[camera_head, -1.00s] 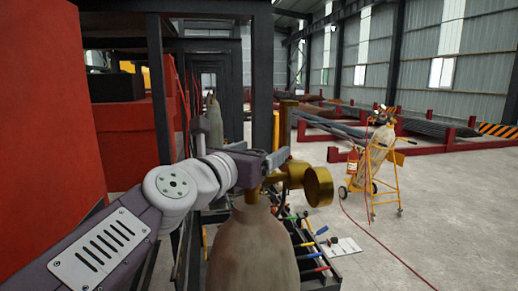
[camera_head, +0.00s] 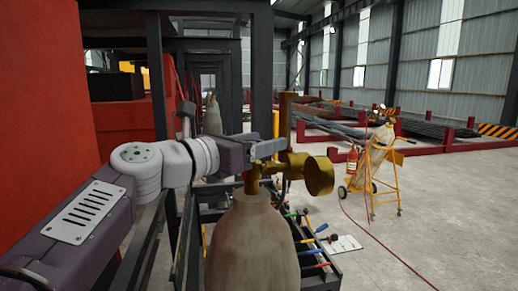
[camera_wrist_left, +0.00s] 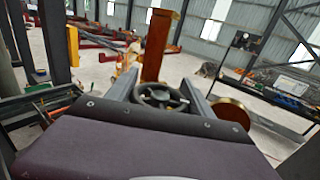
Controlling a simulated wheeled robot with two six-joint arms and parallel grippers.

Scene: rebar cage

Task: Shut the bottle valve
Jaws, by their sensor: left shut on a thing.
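A worn grey gas bottle (camera_head: 253,245) stands upright close in front of me in the head view. A brass valve (camera_head: 257,180) with a round gauge (camera_head: 319,175) sits on its top. My left gripper (camera_head: 272,148) reaches in from the left at the height of the valve. In the left wrist view, a dark round handwheel (camera_wrist_left: 160,95) lies between the two fingers of my left gripper (camera_wrist_left: 162,92), which is shut on it. A brass upright (camera_wrist_left: 157,45) rises just beyond the wheel. The gauge (camera_wrist_left: 231,112) shows to the right. My right gripper is not in view.
An open tray of coloured tools (camera_head: 318,262) is behind the bottle. A yellow cart (camera_head: 379,180) with another bottle stands farther right, with a red hose (camera_head: 385,245) on the floor. Dark steel framing is on the left. Floor at right is mostly clear.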

